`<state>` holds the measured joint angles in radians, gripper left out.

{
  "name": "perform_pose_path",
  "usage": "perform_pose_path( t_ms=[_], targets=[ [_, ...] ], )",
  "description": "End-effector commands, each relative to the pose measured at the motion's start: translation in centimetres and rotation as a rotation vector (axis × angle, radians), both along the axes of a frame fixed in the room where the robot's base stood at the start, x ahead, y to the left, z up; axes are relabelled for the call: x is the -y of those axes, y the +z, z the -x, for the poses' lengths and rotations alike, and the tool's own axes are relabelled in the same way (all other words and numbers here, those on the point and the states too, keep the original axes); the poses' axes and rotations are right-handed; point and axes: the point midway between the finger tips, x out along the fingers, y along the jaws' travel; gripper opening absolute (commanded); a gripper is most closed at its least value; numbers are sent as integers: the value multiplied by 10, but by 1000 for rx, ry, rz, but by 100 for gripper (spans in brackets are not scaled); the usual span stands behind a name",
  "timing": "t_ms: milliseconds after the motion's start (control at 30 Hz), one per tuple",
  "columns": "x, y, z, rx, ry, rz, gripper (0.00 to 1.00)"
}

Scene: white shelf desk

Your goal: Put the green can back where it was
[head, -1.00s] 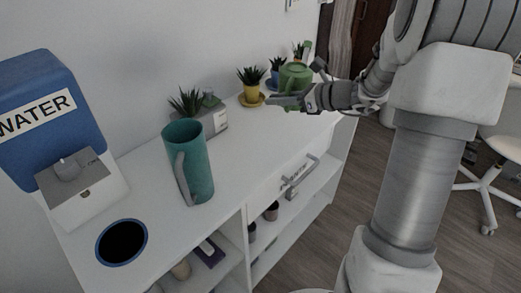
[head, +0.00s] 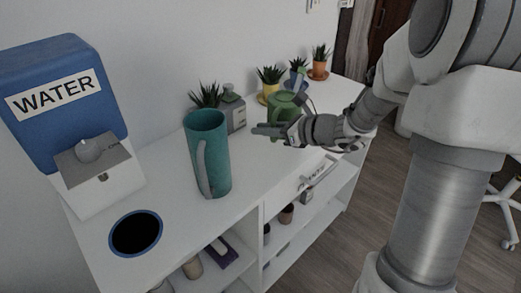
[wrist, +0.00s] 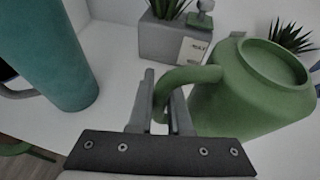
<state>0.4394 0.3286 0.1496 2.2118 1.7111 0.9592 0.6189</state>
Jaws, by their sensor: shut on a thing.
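The green can (head: 283,108) is a watering can, held by my gripper (head: 268,130) over the white desk, in front of the small potted plants. In the wrist view, the green can (wrist: 255,85) is at the right and looks tilted. Its curved handle passes between the two fingers of my gripper (wrist: 162,88), which are shut on it. The can's spout is not clear. I cannot tell how high the can is above the desk top (head: 262,178).
A teal pitcher (head: 215,158) stands left of the can, also in the wrist view (wrist: 45,50). A grey planter (head: 236,116) is behind, with yellow (head: 270,88) and orange (head: 319,73) pots further right. A blue water dispenser (head: 50,95) and round hole (head: 136,233) are at left.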

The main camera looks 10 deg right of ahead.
Motion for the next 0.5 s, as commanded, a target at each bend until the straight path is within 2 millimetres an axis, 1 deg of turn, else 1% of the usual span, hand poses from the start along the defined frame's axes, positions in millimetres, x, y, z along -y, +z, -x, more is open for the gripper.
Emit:
perform_pose_path(
  t_ms=[33, 67, 200, 267, 400, 500],
  targets=[
    [-6, -4, 1, 1, 2, -1, 0],
    [-8, -5, 2, 1, 2, -1, 0],
    [-11, -12, 2, 0, -1, 0, 0],
    [-11, -19, 2, 0, 0, 0, 0],
    [-10, -42, 3, -1, -1, -1, 0],
    [-10, -48, 2, 1, 0, -1, 0]
  ],
)
